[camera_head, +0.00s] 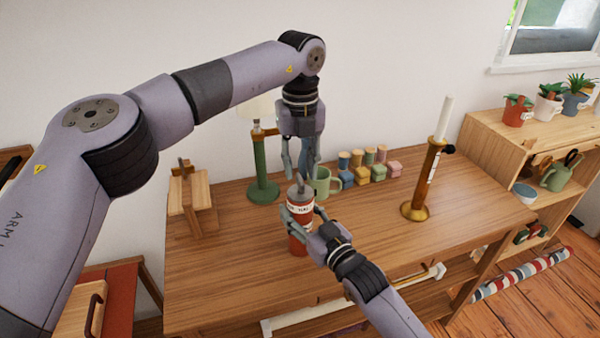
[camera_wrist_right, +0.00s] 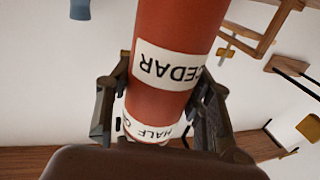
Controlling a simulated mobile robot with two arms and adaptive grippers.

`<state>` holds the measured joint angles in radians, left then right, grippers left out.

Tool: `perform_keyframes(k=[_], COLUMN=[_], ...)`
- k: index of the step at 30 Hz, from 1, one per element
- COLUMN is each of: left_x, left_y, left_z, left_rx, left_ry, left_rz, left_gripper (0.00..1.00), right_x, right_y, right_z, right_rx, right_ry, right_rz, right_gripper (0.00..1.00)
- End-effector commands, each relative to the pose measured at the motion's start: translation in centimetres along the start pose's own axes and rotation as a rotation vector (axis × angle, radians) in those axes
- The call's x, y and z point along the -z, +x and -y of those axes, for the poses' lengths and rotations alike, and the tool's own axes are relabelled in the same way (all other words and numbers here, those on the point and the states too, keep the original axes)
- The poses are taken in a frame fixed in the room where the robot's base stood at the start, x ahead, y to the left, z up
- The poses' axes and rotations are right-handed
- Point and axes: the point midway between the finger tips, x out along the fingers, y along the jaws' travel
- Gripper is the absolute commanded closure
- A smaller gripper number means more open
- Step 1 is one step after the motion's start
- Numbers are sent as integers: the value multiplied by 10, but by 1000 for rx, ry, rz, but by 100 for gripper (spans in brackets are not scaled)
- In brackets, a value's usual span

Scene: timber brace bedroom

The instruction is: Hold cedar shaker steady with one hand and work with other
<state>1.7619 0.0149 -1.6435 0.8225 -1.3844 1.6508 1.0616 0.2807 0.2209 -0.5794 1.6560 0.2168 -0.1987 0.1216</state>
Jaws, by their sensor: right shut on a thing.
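The cedar shaker (camera_head: 297,241) is a red-orange cylinder with white label bands and a grey top, standing upright on the wooden table. It fills the middle of the right wrist view (camera_wrist_right: 165,100), where its "CEDAR" label appears upside down. My right gripper (camera_head: 299,216) is shut on the shaker's body, with a finger on each side. My left gripper (camera_head: 303,172) points down just above the shaker's top, its fingers apart. Something blue shows between and behind those fingers. I cannot tell whether the fingertips touch the top.
A green mug (camera_head: 323,184) stands close behind the shaker. Several coloured jars and blocks (camera_head: 377,173) are right of it. A green lamp (camera_head: 263,178), a wooden stand (camera_head: 190,195) and a brass candlestick (camera_head: 416,210) stand on the table (camera_head: 450,200). The table's front right is clear.

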Motion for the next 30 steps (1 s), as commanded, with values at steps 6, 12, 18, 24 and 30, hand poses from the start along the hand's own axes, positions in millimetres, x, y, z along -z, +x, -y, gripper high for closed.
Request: perform_keyframes(k=[6, 12, 18, 24, 30], left_x=[0, 0, 0, 0, 0], left_y=[-50, -82, -94, -94, -94], left_z=[1, 1, 0, 0, 0], left_rx=[4, 2, 1, 1, 1], left_ry=[-1, -3, -2, -1, -1], left_rz=[4, 3, 1, 1, 1], left_gripper=[72, 72, 72, 72, 72], right_x=[-1, -1, -1, -1, -1], right_y=[0, 0, 0, 0, 0], right_z=[0, 0, 0, 0, 0], right_rx=[-1, -1, -1, -1, -1], right_ry=[0, 0, -1, -1, -1], right_rz=[2, 2, 2, 2, 1], right_gripper=[85, 85, 85, 85, 49])
